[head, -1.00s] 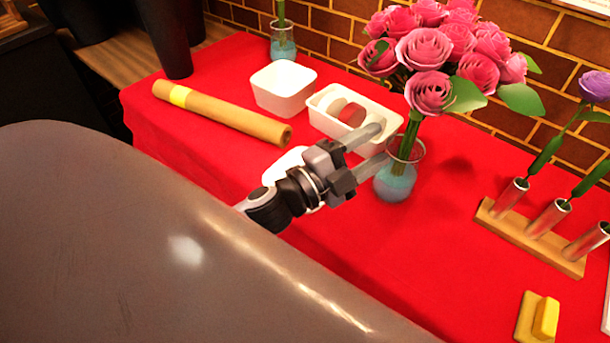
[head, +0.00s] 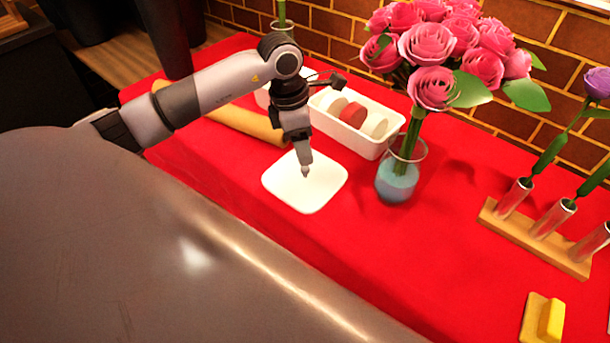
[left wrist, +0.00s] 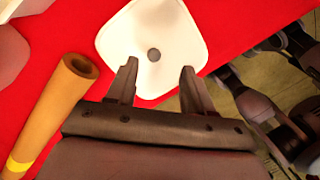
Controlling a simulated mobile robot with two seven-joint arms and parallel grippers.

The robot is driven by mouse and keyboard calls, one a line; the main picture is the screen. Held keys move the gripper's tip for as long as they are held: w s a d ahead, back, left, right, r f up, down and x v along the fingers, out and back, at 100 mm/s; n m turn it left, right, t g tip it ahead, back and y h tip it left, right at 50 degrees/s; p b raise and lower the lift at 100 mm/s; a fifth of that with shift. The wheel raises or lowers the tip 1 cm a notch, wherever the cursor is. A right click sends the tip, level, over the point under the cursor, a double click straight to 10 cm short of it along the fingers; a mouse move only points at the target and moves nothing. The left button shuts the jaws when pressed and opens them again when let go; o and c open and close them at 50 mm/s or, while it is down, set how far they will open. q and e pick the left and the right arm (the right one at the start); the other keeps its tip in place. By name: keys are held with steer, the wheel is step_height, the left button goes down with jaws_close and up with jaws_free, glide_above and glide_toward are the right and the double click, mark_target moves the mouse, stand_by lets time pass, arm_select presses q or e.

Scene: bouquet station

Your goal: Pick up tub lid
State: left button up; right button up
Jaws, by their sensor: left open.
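The tub lid (head: 318,193) is a white rounded square lying flat on the red cloth, in front of the white box with discs. In the left wrist view the lid (left wrist: 160,30) shows a small dark round spot near its middle. My left gripper (head: 305,172) points down over the lid in the head view. In the left wrist view its two fingers (left wrist: 157,80) are apart, with the lid ahead of them and nothing between them. I cannot tell whether the fingertips touch the lid.
A white box (head: 362,145) holds several discs. A vase (head: 398,183) with pink roses stands right of the lid. A brown paper roll (head: 250,124) lies left. A wooden tube rack (head: 530,238) stands right.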

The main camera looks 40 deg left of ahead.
mark_target(305, 168)
arm_select(q)
steer(key=f, duration=0.7)
steer(key=shift+w+a+p, duration=0.1)
steer(key=shift+w+p, duration=0.2)
steer(key=shift+p, duration=0.05)
steer(key=shift+r, duration=0.1)
jaws_close()
